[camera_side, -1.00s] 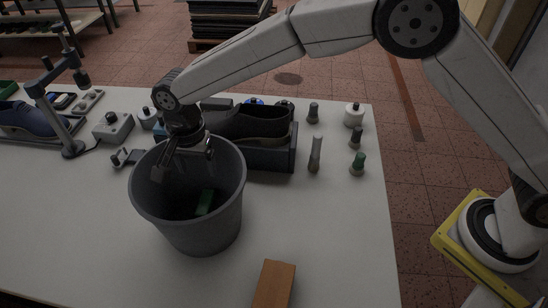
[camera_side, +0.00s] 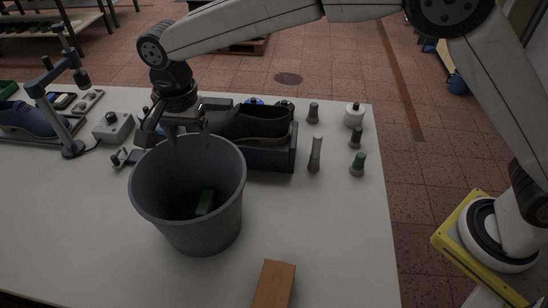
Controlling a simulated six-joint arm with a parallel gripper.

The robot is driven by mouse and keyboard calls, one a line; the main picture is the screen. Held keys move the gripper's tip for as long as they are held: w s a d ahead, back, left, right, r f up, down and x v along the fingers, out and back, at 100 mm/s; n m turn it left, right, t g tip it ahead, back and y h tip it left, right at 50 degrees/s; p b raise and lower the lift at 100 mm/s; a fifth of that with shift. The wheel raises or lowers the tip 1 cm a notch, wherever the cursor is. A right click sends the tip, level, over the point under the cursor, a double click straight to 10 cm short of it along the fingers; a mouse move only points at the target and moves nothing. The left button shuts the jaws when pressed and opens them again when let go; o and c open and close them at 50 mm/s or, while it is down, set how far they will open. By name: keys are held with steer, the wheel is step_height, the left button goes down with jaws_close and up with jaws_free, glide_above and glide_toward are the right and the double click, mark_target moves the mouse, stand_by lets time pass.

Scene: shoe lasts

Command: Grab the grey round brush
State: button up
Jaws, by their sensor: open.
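Several small round brushes stand at the right of the table. One with a dark grey top (camera_side: 313,113) stands behind the others, near the back edge. A dark one (camera_side: 356,137) and a green-topped one (camera_side: 357,164) stand farther right, and a taller one with a pale handle (camera_side: 315,154) stands beside the shoe tray. I cannot tell for sure which is the grey round brush; the back one looks greyest. My gripper (camera_side: 188,139) is open and empty, pointing down at the bucket's back rim, well left of the brushes.
A grey bucket (camera_side: 190,225) with a green thing (camera_side: 205,202) inside stands below my gripper. A dark shoe (camera_side: 252,123) lies in a tray (camera_side: 268,158) between bucket and brushes. A white pot (camera_side: 354,115) and brown block (camera_side: 273,285) stand right and front. Right front is clear.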

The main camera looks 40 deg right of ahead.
step_height(320, 180, up, 3)
steer(key=d, duration=0.1)
steer(key=m, duration=1.4)
glide_above(314, 104)
step_height(314, 104, down, 12)
steer(key=shift+w+f, duration=0.1)
steer(key=shift+w, duration=0.05)
steer(key=shift+f+n, duration=0.3)
steer(key=shift+f, duration=1.45)
steer(key=shift+s+f, duration=0.2)
steer(key=shift+f, duration=2.4)
